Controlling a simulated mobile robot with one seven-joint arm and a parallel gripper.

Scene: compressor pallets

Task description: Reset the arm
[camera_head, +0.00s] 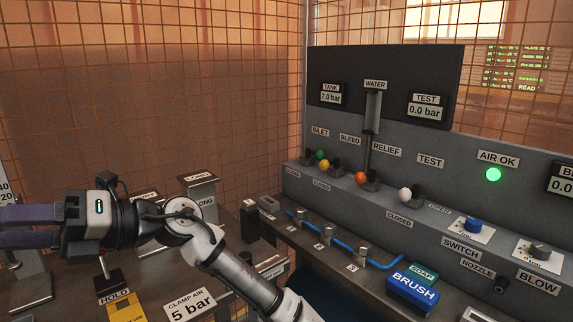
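My arm rises from the bottom centre and bends to the left at its wrist joint. My gripper (30,229) points to the left edge of the picture, above the dark bench. Its two purple fingers lie one above the other, and their tips are cut off by the picture's edge. I cannot tell whether it is open or shut, or whether anything is between the tips. The arm hides part of the bench near the LONG stand (203,188).
A grey valve panel (400,170) with coloured knobs and gauges runs along the right. A blue BRUSH block (413,289), a blue hose (345,246) and a CLAMP AIR sign (190,306) lie near the arm. Wire mesh (150,110) closes the back.

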